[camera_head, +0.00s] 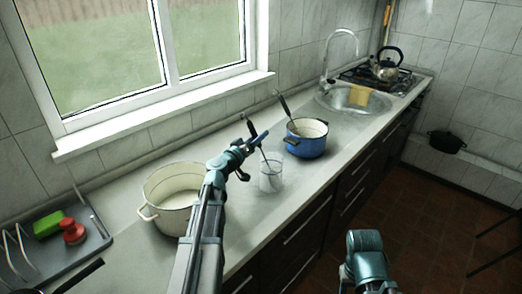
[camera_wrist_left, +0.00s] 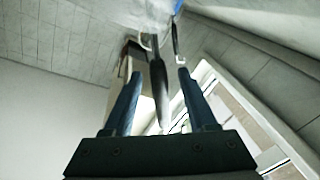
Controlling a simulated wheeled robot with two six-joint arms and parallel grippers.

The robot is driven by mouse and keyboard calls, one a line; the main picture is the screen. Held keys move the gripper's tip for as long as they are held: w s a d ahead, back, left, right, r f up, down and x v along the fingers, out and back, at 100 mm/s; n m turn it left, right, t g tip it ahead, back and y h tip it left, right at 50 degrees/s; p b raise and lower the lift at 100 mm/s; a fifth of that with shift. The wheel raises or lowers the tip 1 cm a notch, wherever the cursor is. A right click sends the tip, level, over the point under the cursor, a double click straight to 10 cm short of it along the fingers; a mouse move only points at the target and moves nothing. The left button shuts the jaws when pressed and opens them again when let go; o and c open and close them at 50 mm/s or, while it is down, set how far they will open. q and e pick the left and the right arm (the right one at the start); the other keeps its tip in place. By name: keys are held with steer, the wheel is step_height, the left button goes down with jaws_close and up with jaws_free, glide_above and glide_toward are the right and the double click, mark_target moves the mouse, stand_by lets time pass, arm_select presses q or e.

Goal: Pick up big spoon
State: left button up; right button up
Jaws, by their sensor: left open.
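My left gripper (camera_head: 256,138) is open above the glass (camera_head: 270,178), at the height of the spoon handle (camera_head: 263,153) that leans up out of it. In the left wrist view a dark spoon handle (camera_wrist_left: 160,88) lies between the two open fingers (camera_wrist_left: 160,85), with a gap on both sides. A second dark-handled utensil (camera_head: 285,107) stands tilted in the blue pot (camera_head: 308,147). I cannot tell the size of either utensil's bowl. A teal part of my right arm shows at the lower right, but its fingers do not show.
A white pot (camera_head: 172,212) stands left of the glass. A grey rack (camera_head: 92,240) with a green sponge (camera_head: 48,224) and a red item (camera_head: 73,233) is at the far left. The sink (camera_head: 347,100) and stove with a kettle (camera_head: 387,65) are beyond the blue pot. A window wall runs behind.

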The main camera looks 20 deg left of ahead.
arm_select(q)
steer(key=shift+w+d, duration=0.1)
steer(key=shift+w, duration=1)
jaws_close()
